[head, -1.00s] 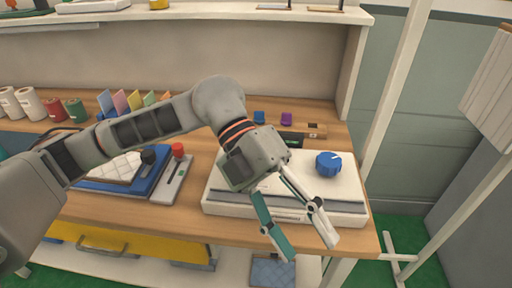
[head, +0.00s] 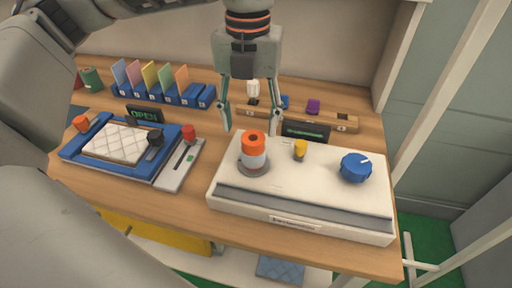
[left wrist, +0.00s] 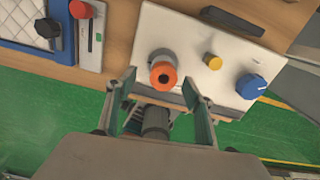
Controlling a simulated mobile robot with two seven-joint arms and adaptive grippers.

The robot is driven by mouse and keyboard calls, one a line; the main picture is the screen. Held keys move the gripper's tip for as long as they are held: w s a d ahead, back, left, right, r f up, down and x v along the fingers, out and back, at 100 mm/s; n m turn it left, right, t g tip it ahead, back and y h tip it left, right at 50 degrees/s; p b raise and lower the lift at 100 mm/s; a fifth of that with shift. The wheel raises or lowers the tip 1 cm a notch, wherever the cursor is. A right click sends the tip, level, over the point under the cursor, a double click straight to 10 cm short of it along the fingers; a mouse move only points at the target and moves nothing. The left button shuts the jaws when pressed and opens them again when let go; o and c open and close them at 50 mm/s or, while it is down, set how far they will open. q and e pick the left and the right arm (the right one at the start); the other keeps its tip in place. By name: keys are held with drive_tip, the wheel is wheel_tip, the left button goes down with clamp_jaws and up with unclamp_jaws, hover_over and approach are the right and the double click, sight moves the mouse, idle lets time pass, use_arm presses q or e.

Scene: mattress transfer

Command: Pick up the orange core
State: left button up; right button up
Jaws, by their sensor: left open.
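The orange core (head: 254,146) is an orange ring-topped spool with a pale lower part. It stands upright on a grey round base on the white machine (head: 320,185). In the left wrist view the orange core (left wrist: 163,75) shows its dark centre hole, between and beyond the fingers. My left gripper (head: 250,128) is open and points down, with its fingertips above and just behind the core in the head view. Its fingers also show in the left wrist view (left wrist: 160,90), with nothing between them touching. My right gripper is in neither view.
A yellow knob (head: 300,150) and a blue dial (head: 356,167) sit on the machine right of the core. A blue tray with a quilted white pad (head: 118,143) lies left. A wooden rack (head: 335,122) with small coloured pieces stands behind.

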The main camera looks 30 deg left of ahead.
sight(253, 144)
use_arm(q)
drive_tip(key=f, duration=0.6)
drive_tip(key=shift+s+d+b, duration=0.15)
drive_tip(key=shift+d+b, duration=0.2)
drive_tip(key=shift+d, duration=0.05)
drive_tip(key=c, duration=1.3)
